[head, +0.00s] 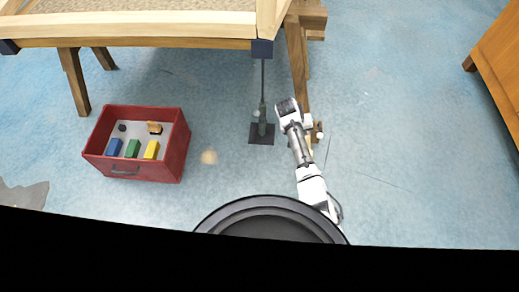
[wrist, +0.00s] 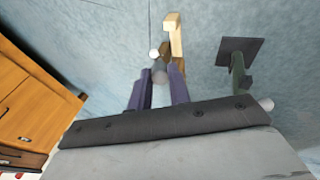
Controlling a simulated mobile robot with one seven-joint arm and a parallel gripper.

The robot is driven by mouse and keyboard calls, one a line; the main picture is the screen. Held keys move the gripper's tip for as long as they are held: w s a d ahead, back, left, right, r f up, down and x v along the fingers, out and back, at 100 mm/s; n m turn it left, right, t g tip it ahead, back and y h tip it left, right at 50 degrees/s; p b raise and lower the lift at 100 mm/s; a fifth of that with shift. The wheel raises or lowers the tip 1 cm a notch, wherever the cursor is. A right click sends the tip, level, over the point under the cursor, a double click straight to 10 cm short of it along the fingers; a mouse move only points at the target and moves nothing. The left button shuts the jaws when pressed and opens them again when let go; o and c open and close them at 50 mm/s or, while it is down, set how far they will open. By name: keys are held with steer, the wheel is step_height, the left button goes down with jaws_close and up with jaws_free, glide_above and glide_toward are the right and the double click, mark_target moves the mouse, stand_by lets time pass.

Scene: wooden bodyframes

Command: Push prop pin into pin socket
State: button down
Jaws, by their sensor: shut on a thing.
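The prop is a dark green post (head: 262,119) on a square black base plate, with a thin rod rising to the wooden frame. Its base (wrist: 240,50) and post also show in the wrist view, on the right. A pale round knob (head: 256,113) shows at the post's left side; I cannot tell whether it is the prop pin. The pin socket is not clear. My gripper (wrist: 159,80) stands right of the prop in the head view, apart from it. Its purple fingers are shut on a small pale grey thing (wrist: 160,93), mostly hidden, perhaps a pin.
The wooden frame (head: 130,31) on trestle legs spans the top left. A red crate (head: 112,173) with coloured blocks stands at left on the blue floor. An orange wooden cabinet (head: 500,62) is at right. A light wooden piece (wrist: 174,35) and white ball (wrist: 154,54) lie beyond my fingers.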

steer(key=w+a+r+n+t+b, duration=0.2)
steer(key=w+r+n+t+b, duration=0.25)
steer(key=r+n+t, duration=0.35)
steer(key=s+a+f+n+t+y+b, duration=0.5)
steer(key=s+a+n+t+y, duration=0.1)
steer(key=s+a+y, duration=0.35)
steer(key=w+f+m+t+h, duration=0.15)
steer(key=w+f+h, duration=0.4)
steer(key=w, duration=0.85)
steer(key=s+a+f+m, duration=0.1)
steer(key=s+a+f, duration=0.1)
steer(key=f, duration=0.6)
steer(key=s+a+f, duration=0.2)
steer(key=s+f, duration=0.1)
steer(key=f, duration=0.6)
steer(key=shift+a+m, duration=0.35)
steer(key=shift+a, duration=0.05)
